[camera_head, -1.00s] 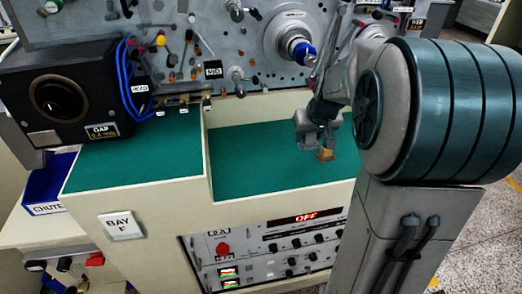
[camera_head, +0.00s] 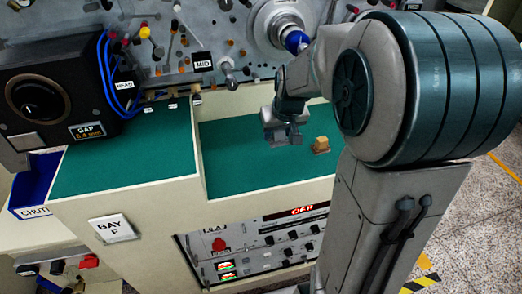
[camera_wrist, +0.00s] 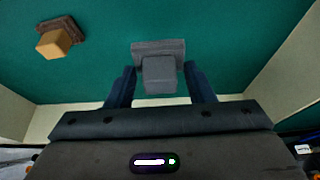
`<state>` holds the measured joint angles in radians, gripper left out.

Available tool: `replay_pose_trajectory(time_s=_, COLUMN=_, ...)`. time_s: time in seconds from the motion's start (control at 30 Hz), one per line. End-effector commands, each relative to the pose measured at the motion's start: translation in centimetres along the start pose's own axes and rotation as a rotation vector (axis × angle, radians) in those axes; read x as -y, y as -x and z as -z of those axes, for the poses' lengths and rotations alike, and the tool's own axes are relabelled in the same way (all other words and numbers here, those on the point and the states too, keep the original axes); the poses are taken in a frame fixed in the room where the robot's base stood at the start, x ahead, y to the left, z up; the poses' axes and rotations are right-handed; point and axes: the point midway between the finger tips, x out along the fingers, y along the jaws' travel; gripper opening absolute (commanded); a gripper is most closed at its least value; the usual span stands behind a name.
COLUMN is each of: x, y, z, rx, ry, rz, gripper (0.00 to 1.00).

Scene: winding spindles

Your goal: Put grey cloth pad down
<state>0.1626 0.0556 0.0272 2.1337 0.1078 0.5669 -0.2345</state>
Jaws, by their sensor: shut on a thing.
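The grey cloth pad (camera_wrist: 159,72) is a grey block on a wider, flat grey base. In the wrist view it sits between the two dark fingers of my gripper (camera_wrist: 160,88), which is shut on it. In the head view my gripper (camera_head: 283,137) is low over the green bench top (camera_head: 225,175), left of a tan block. The pad is hard to make out from the gripper there. I cannot tell whether its base touches the green surface.
A tan block on a brown base (camera_head: 320,146) stands on the green surface; it also shows in the wrist view (camera_wrist: 54,43). Pale walls edge the recess. A spindle with a blue part (camera_head: 296,40) is behind. Green surface in front is clear.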

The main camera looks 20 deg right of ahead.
Motion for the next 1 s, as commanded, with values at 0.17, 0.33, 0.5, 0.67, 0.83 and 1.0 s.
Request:
replay_pose_trajectory(time_s=0.17, x=3.5, y=-1.9, z=-0.7, rx=0.002, ry=0.004, rz=0.001, gripper=0.3)
replay_pose_trajectory(time_s=0.33, x=4.8, y=-2.8, z=-1.0, rx=0.001, ry=-0.001, rz=-0.001, gripper=0.3)
replay_pose_trajectory(time_s=0.5, x=4.9, y=-4.8, z=-1.9, rx=0.005, ry=-0.001, rz=-0.001, gripper=0.3)
replay_pose_trajectory(time_s=0.67, x=4.8, y=-6.1, z=-2.3, rx=0.0, ry=-0.001, rz=0.0, gripper=0.3)
replay_pose_trajectory(time_s=0.83, x=4.8, y=-6.2, z=-2.4, rx=0.001, ry=-0.001, rz=-0.001, gripper=0.3)
replay_pose_trajectory(time_s=1.0, x=4.8, y=-6.2, z=-2.4, rx=0.002, ry=-0.001, rz=-0.001, gripper=0.7)
